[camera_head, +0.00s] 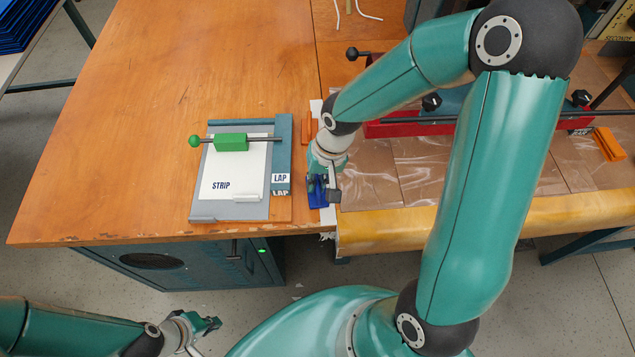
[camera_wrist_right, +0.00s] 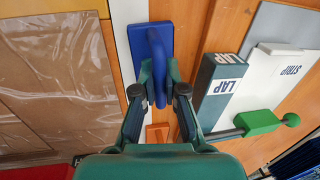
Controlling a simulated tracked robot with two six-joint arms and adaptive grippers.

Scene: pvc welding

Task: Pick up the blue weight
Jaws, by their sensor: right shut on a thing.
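The blue weight (camera_head: 315,198) is at the right edge of the wooden table, beside the grey LAP board, partly hidden by my right gripper in the head view. In the right wrist view the blue weight (camera_wrist_right: 150,40) shows as a flat blue block with a raised handle. My right gripper (camera_head: 324,190) is shut on that handle, with one finger on each side (camera_wrist_right: 160,90). I cannot tell whether the weight touches the surface beneath. My left gripper (camera_head: 207,335) is low at the bottom left, clear of the table, with its fingers apart and empty.
The grey LAP board (camera_head: 232,210) holds a white STRIP sheet (camera_head: 220,175) and a green-handled bar (camera_head: 231,142). Orange pieces (camera_head: 306,128) lie beyond the weight. To the right are a clear-covered brown bench (camera_head: 390,185) and a red-based machine (camera_head: 385,129). The left table area is free.

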